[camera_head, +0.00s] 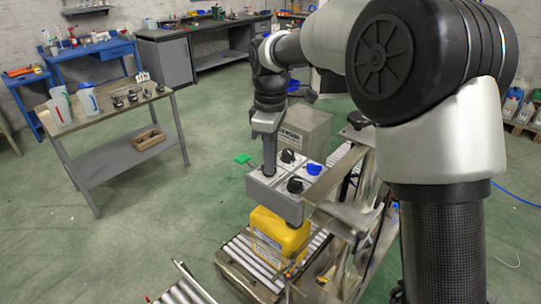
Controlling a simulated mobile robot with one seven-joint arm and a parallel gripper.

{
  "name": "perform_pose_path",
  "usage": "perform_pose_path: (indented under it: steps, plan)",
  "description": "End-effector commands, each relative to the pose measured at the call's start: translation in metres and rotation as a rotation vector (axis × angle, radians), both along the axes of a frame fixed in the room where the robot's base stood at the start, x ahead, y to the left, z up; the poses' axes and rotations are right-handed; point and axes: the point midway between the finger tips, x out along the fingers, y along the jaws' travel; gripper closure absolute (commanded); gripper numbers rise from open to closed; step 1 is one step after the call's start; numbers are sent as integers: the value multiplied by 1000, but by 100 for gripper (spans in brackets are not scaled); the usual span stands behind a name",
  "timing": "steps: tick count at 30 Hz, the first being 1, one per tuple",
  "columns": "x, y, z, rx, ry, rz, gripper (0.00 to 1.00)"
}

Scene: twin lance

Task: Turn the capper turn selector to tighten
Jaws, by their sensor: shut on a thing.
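The grey capper control box (262,192) stands above the roller conveyor in the head view. Its top carries a black knob (288,156) at the back, a black knob (295,185) at the front and a blue knob (314,169) at the right. My gripper (268,170) points straight down at the left part of the box top. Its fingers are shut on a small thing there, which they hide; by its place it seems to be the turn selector. Which way the selector points cannot be seen.
A yellow canister (280,232) stands on the roller conveyor (245,262) below the box. A metal frame (345,215) is close on the right. A grey cabinet (306,130) stands behind. A table (110,118) with jugs is at the left, with open green floor between.

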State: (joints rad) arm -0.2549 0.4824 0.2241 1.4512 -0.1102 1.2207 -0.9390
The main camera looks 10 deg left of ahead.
Motion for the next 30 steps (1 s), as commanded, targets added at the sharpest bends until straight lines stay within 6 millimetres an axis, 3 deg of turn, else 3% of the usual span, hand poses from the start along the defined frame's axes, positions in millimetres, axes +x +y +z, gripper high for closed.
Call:
perform_pose_path:
  steps: [22, 23, 26, 30]
  plan:
    - [1, 1, 0, 2, -2, 96, 100]
    - [1, 1, 0, 2, -2, 96, 90]
    - [1, 1, 0, 2, -2, 95, 73]
    - [1, 1, 0, 1, -1, 94, 73]
